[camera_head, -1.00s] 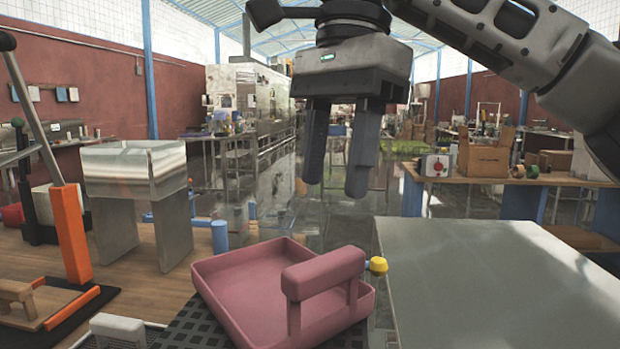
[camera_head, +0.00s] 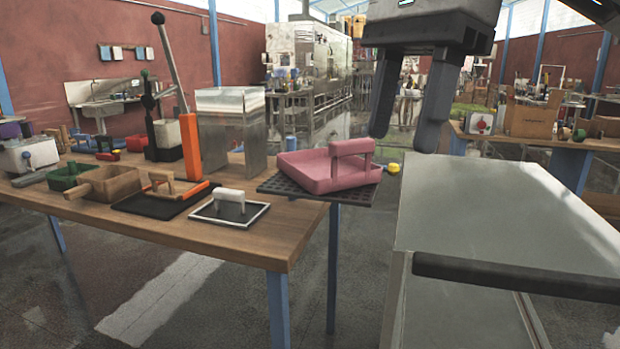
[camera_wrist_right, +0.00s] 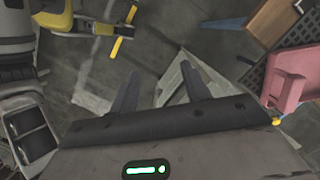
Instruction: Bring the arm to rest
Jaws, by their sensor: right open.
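My right gripper (camera_head: 411,103) hangs in the air at the upper right of the head view, fingers pointing down. Its two fingers are apart with nothing between them. In the right wrist view the fingers (camera_wrist_right: 160,88) also stand apart and empty, with grey floor beyond. In the head view the gripper is above and to the right of a pink tray with a handle (camera_head: 318,178), clear of it. The pink tray also shows at the right edge of the right wrist view (camera_wrist_right: 290,80). My left gripper is not in view.
A wooden table (camera_head: 270,240) at the left bears a metal hopper (camera_head: 230,130), an orange lever stand (camera_head: 190,150) and small trays. The pink tray sits on a black perforated plate (camera_head: 275,186). A grey-topped cart (camera_head: 490,220) stands at right. Floor in front is open.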

